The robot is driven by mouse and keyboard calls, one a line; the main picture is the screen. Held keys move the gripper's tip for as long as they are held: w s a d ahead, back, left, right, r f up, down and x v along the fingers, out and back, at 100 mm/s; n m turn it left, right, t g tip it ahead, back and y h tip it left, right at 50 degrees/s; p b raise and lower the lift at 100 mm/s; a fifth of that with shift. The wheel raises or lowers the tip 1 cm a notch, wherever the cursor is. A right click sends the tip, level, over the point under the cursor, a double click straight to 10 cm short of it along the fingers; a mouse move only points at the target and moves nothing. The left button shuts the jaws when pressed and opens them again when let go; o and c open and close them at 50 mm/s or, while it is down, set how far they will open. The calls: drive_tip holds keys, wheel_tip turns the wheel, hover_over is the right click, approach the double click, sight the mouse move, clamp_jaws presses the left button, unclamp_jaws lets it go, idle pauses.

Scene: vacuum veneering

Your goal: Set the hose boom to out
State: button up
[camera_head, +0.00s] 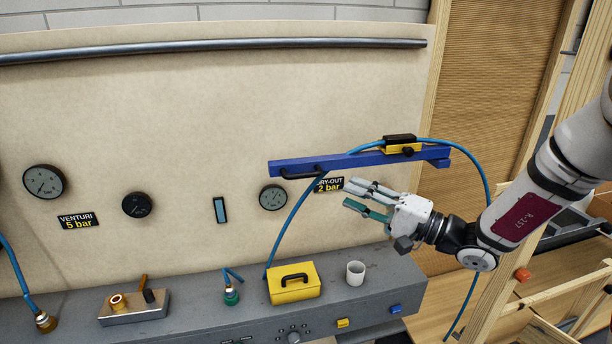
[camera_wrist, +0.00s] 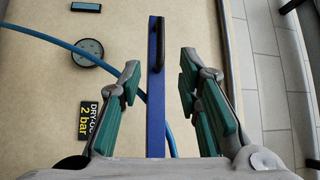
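The hose boom (camera_head: 350,160) is a long blue bar in front of the beige panel, with a blue hose (camera_head: 286,230) running along it and hanging from it. A black handle (camera_head: 301,174) is under its left end. In the wrist view, the boom (camera_wrist: 155,110) runs up the picture between my fingers, with the handle (camera_wrist: 162,48) just beyond the fingertips. My gripper (camera_head: 352,196) is open and empty, below and right of the handle in the head view. It also shows in the wrist view (camera_wrist: 159,75), fingers wide apart. Contact with the boom is not visible.
A grey bench (camera_head: 200,322) below carries a yellow block with a black handle (camera_head: 294,283), a white cup (camera_head: 355,272) and metal fittings. Gauges (camera_head: 272,197) and labels sit on the panel. A wooden frame (camera_head: 431,110) stands at the right.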

sight(308, 177)
drive_tip(key=p+x, duration=0.1)
drive_tip(key=x, duration=1.1)
drive_tip(key=shift+a+r, duration=0.1)
drive_tip(key=shift+a, duration=0.3)
clamp_jaws()
